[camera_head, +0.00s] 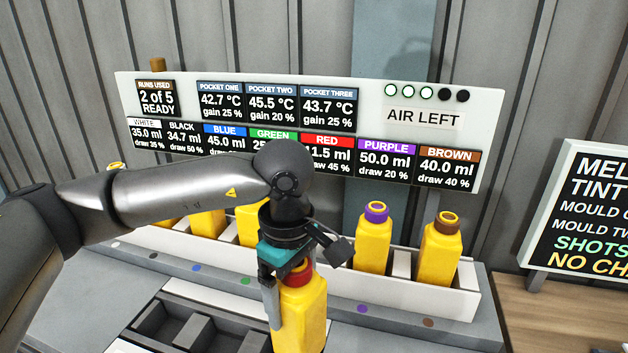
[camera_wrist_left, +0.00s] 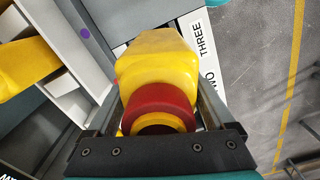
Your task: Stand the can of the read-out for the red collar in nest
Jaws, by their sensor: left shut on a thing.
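My left gripper (camera_head: 288,285) is shut on a yellow can (camera_head: 302,318) with a red collar (camera_head: 299,272). In the left wrist view the can (camera_wrist_left: 155,62) sits between the two fingers, its red collar (camera_wrist_left: 160,98) near the palm. The can hangs roughly upright in front of the white rack, beside a dark tray with compartments (camera_head: 160,337). I cannot tell its height above the surface. The red read-out (camera_head: 328,147) is partly hidden by my arm; "1.5 ml" and "draw 45 %" show. My right gripper is not in view.
The white rack (camera_head: 462,303) holds a purple-collared can (camera_head: 373,245), a brown-collared can (camera_head: 440,250) and other yellow cans at left. White strip labels "THREE" (camera_wrist_left: 206,42) and a partly hidden "TWO" show beside the held can. A menu board (camera_head: 590,210) stands at right.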

